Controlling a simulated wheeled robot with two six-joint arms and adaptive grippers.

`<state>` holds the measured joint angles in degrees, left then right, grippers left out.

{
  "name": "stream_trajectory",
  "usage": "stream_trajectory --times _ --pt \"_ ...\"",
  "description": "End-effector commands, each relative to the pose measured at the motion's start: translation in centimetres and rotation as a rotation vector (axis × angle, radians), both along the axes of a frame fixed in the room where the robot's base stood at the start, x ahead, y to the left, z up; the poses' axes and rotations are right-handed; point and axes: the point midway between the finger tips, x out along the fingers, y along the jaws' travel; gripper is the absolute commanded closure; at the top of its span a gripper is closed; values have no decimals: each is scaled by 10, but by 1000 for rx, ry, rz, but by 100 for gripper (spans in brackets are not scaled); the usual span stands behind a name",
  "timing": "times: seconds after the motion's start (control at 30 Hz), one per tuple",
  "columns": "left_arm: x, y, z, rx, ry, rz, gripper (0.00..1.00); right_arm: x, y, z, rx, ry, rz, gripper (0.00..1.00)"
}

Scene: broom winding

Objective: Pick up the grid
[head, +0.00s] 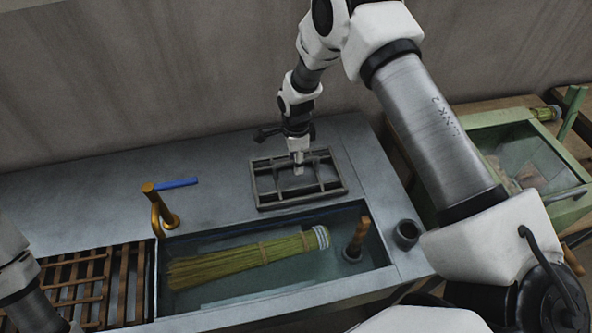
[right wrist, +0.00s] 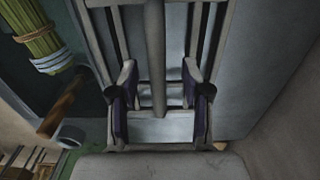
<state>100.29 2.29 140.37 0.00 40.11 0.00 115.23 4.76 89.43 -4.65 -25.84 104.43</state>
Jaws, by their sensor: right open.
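The grid (head: 262,190) is a dark grey rectangular frame with crossbars. It lies on the grey counter behind the sink basin in the head view. My right gripper (head: 298,168) is over the grid, pointing down at its middle. In the right wrist view, the grid (right wrist: 157,60) fills the top middle. The two fingers of my right gripper (right wrist: 157,105) stand apart, one on either side of the grid's central bar. I cannot tell how far the fingertips are from the bar. My left gripper is not in view; part of my left arm shows at the lower left edge.
A sink basin (head: 290,281) in front of the grid holds a straw broom (head: 235,260). A brass tap with a blue handle (head: 165,205) stands left of the grid. A brown slatted rack (head: 100,285) is at left. A green-framed tank (head: 535,150) stands at right.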

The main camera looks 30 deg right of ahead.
Motion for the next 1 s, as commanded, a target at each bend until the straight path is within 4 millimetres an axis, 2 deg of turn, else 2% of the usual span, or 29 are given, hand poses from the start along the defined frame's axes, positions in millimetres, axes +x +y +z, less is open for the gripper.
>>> stream_trajectory --times 0.13,0.27,0.3,0.63,0.73,0.87,1.0 --pt "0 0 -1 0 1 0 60 0 0 0 0 -1 0 52" --pt "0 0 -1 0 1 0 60 0 0 0 0 -1 0 98" --pt "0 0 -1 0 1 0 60 0 0 0 0 -1 0 100" --pt "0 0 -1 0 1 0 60 1 0 1 0 -2 0 100" --pt "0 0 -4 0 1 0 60 2 0 7 0 -5 0 100" --pt "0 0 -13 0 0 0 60 2 0 29 0 -7 1 100" --pt "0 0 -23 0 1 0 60 2 0 62 0 -7 1 100"
